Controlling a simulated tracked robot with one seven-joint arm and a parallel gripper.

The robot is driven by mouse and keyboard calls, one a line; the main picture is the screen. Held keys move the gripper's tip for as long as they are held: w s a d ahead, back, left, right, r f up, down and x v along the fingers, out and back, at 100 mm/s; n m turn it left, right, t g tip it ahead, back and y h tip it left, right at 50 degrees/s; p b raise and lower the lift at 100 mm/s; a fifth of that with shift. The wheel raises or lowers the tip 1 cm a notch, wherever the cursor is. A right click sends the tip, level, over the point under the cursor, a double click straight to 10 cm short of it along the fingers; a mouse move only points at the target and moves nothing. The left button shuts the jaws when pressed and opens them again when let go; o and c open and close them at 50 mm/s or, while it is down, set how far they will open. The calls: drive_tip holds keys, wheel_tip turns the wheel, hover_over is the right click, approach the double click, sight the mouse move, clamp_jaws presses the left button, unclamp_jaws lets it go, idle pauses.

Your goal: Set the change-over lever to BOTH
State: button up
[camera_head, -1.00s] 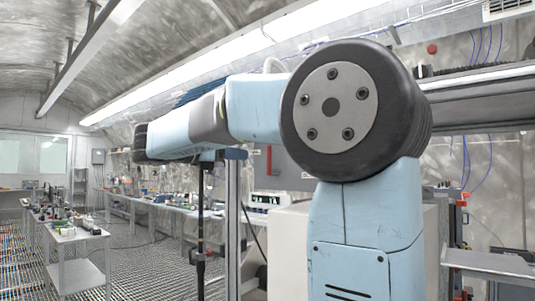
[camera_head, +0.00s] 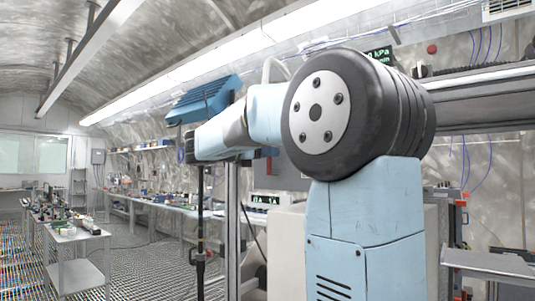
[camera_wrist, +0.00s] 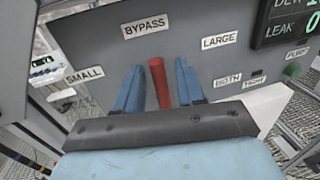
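The red lever handle (camera_wrist: 159,84) stands nearly upright in the wrist view, below the BYPASS label (camera_wrist: 144,27) on a grey panel (camera_wrist: 190,60). My gripper (camera_wrist: 158,84) is open, with one blue finger on each side of the red handle. A narrow gap seems to show on each side; contact cannot be told. The BOTH label (camera_wrist: 228,80) is to the right of the right finger. SMALL (camera_wrist: 84,74) is at the left and LARGE (camera_wrist: 219,41) at the upper right. The lever's pivot is hidden behind my gripper.
A green-lit display (camera_wrist: 290,18) and a green PUMP button (camera_wrist: 292,69) are at the panel's right. A small instrument (camera_wrist: 45,70) stands beyond its left edge.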

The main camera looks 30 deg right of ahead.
drive_tip(key=shift+w+d, duration=0.15)
drive_tip(key=shift+d, duration=0.55)
drive_tip(key=shift+c, duration=0.2)
clamp_jaws()
